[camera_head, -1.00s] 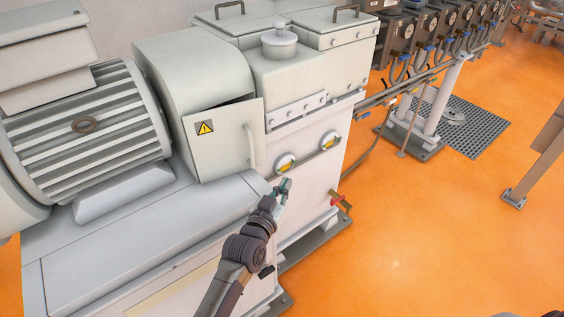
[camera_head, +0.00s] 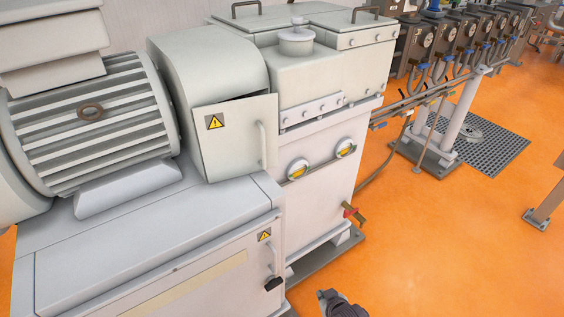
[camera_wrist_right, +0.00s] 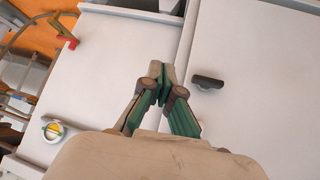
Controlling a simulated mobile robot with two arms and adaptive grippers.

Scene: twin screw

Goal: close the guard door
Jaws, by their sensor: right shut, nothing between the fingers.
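The guard door (camera_head: 228,145) is a pale grey panel with a yellow warning triangle and a light vertical handle (camera_head: 262,145). It stands slightly ajar on the rounded housing, with a dark gap along its top edge. My right gripper shows only in part at the bottom edge of the head view, low and to the right of the door, apart from it. In the right wrist view my right gripper (camera_wrist_right: 161,80) has its fingers together, with nothing between them, in front of pale machine panels. The guard door is not clearly seen there. My left gripper is not in view.
A lower cabinet with a black latch (camera_head: 273,284) lies below the door; the latch also shows in the wrist view (camera_wrist_right: 208,81). Two round yellow gauges (camera_head: 298,170) and a red-and-brass valve (camera_head: 353,213) sit to the right. The orange floor (camera_head: 440,240) is open at right.

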